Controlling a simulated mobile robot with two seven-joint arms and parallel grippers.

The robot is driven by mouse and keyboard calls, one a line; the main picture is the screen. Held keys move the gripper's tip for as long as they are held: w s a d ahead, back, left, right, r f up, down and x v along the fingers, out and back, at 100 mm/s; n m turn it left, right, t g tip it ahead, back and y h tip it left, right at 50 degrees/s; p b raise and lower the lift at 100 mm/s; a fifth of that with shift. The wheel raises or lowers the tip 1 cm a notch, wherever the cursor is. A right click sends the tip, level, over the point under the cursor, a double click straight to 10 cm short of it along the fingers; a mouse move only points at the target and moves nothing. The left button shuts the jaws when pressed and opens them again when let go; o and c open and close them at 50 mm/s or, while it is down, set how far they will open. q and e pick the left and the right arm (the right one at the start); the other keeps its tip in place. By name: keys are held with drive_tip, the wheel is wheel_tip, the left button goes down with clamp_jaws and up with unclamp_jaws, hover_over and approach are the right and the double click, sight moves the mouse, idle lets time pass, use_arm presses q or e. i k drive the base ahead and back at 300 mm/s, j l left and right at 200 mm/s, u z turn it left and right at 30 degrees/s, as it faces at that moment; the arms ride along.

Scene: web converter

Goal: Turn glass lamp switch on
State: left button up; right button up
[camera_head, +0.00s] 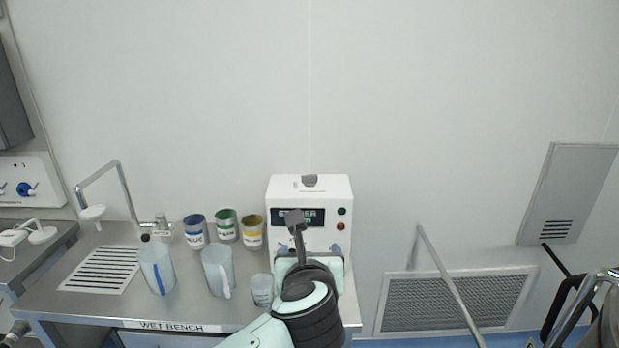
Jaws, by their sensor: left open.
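A white box-shaped device (343,190) stands at the right end of the wet bench, against the wall. Its front has a dark display, a green button (341,211) and a red button (340,226). I cannot tell which part is the glass lamp switch, and no lamp is clearly recognisable. My left gripper (296,228) is open and empty in front of the device, overlapping its display and hiding much of its lower front. I cannot tell whether it touches the device. My right gripper is not in view.
A bent tap (121,180) stands left. A metal rail (450,285) is at right.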

sight(308, 181)
drive_tip(key=i, duration=0.95)
